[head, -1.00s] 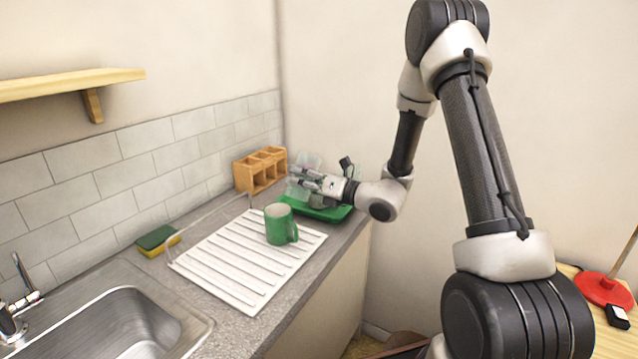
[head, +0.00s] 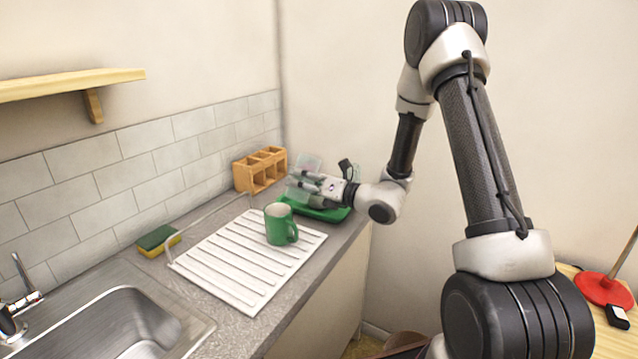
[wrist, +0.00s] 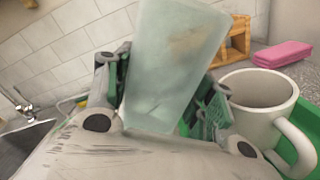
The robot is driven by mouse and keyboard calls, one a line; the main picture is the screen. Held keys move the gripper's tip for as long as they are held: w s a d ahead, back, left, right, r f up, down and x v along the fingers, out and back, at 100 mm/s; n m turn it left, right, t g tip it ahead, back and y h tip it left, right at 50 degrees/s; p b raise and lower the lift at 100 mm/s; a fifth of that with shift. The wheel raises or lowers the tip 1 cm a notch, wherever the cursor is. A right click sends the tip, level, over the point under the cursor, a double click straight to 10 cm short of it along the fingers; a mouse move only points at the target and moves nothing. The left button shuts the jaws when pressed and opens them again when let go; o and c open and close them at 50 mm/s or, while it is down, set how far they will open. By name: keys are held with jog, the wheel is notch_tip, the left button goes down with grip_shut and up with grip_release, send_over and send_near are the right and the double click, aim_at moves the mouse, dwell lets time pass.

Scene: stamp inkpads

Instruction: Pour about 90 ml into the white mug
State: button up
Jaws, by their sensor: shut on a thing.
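My gripper (head: 306,183) is shut on a translucent pale green container (head: 309,163), over the green tray (head: 325,213) at the far end of the counter. The container (wrist: 172,70) fills the middle of the wrist view and leans there. The liquid level in it cannot be made out, and no stream shows. The white mug (wrist: 250,117) stands upright just right of the gripper in the wrist view, by the green tray, handle to the right. I see part of its inside, but no liquid is clear. In the head view I cannot make the mug out.
A green mug (head: 279,224) stands on the white drainer (head: 235,262) nearer the sink (head: 130,325). A wooden compartment box (head: 260,171) is against the wall. A green and yellow sponge (head: 158,240) lies behind the drainer.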

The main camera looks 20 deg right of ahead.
aim_at(308, 195)
jog(key=f, duration=0.1)
jog(key=f+n, duration=0.1)
jog(key=f, duration=0.1)
jog(key=shift+s+a+n, duration=0.3)
jog(key=shift+a, duration=0.05)
jog(key=shift+s+a+n, duration=0.15)
jog(key=shift+a+n, duration=0.05)
jog(key=shift+n, duration=0.4)
jog(key=n, duration=0.1)
jog(key=r+n, duration=0.1)
jog(key=s+a+r+n, duration=0.1)
jog(key=shift+r+b, duration=0.2)
jog(key=shift+b, duration=0.1)
jog(key=shift+s+a+r+n, duration=0.1)
jog(key=shift+r+n, duration=0.7)
jog(key=shift+r, duration=0.1)
